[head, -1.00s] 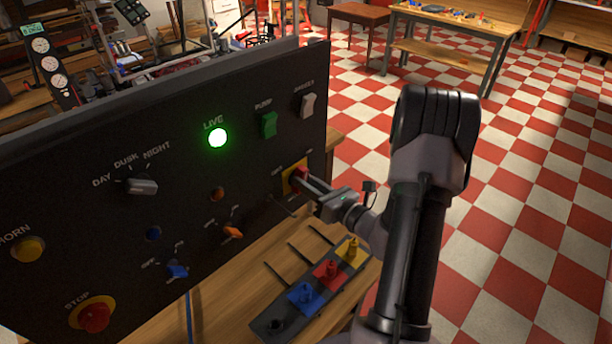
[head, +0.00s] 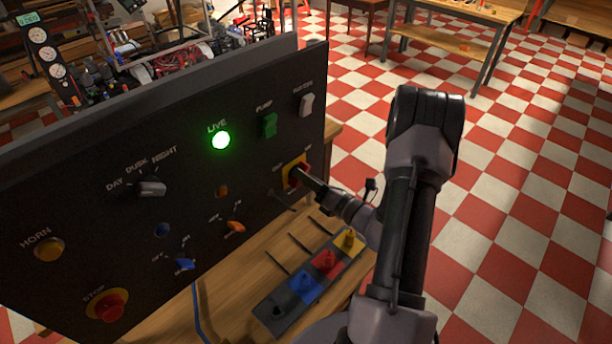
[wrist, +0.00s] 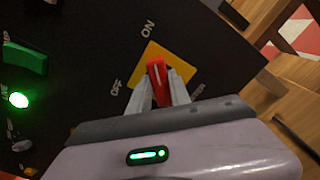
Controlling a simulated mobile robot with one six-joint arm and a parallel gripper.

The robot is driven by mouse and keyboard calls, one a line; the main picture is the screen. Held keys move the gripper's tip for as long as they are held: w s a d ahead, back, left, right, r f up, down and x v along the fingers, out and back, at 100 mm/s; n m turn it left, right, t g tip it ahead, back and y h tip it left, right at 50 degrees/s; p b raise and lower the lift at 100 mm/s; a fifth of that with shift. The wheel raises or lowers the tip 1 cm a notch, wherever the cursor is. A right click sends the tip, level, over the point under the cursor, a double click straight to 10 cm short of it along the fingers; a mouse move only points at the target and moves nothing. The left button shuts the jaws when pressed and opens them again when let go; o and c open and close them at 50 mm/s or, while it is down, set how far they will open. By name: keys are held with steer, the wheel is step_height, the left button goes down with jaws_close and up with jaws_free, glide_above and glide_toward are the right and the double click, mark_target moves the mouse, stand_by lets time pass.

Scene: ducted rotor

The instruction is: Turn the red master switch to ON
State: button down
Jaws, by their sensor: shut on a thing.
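The red master switch (wrist: 157,74) sits on a yellow plate (wrist: 152,53) on the black panel. My gripper (wrist: 160,88) is shut on its red handle, one finger on each side. In the wrist view the handle's free end points up, towards the ON label (wrist: 148,28); the OFF label (wrist: 116,87) is to the left. In the head view my gripper (head: 302,175) covers most of the switch, and the yellow plate (head: 289,164) shows around it at the panel's right side.
The LIVE lamp (head: 220,140) glows green. The green PUMP switch (head: 268,125), a white switch (head: 306,105) and the orange knob (head: 236,227) are nearby. A tray with blue, red and yellow pieces (head: 326,262) lies on the bench below my arm.

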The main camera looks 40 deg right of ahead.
stand_by(0.3)
steer(key=c, duration=1.2)
jaws_free()
steer(key=s+d+p, duration=0.1)
steer(key=s+d, duration=0.1)
steer(key=s, duration=1.5)
steer(key=shift+s+d, duration=0.15)
steer(key=shift+d, duration=0.05)
